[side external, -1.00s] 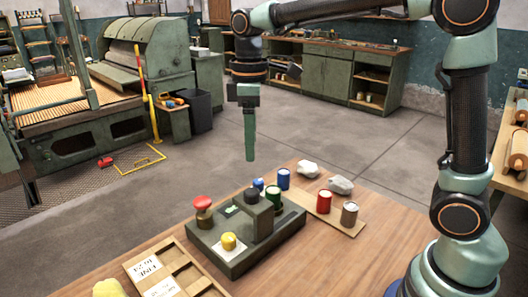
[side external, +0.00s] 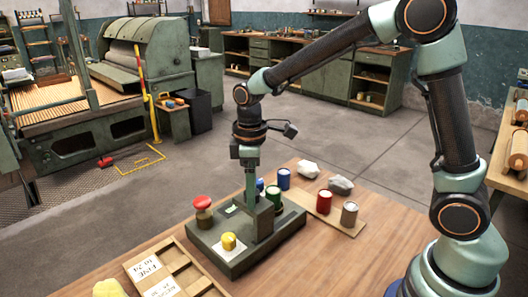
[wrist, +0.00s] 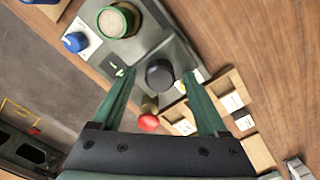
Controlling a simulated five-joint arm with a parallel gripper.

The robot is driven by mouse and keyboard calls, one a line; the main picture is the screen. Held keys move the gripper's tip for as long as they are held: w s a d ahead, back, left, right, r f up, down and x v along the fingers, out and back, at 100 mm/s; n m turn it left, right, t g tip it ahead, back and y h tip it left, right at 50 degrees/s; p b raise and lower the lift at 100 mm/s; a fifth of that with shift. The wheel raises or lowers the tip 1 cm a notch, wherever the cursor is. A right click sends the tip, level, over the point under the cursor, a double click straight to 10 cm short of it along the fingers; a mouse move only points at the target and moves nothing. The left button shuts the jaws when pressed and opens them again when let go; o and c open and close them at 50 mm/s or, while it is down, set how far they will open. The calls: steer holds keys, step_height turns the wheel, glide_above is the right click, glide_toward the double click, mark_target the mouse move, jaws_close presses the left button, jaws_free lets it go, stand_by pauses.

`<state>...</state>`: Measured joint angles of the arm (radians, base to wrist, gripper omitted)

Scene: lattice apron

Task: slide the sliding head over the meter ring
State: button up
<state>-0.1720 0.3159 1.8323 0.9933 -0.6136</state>
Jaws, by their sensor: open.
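The sliding head is a dark block (side external: 263,219) standing on a dark green-grey base (side external: 226,263). Its round black knob (wrist: 160,75) shows in the wrist view. My gripper (side external: 251,207) points straight down at the head, its fingers overlapping the head's upper part in the side view. In the wrist view my gripper (wrist: 159,72) is open, with one fingertip on each side of the knob; contact cannot be told. A yellow round piece on a pale square (side external: 229,242) sits at the base's front. I cannot tell which part is the meter ring.
A red mushroom-shaped knob (side external: 203,204) stands at the base's left corner. A compartment tray (side external: 176,266) lies front left. The table's right front is clear.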

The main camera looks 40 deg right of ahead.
jaws_close()
stand_by(1.4)
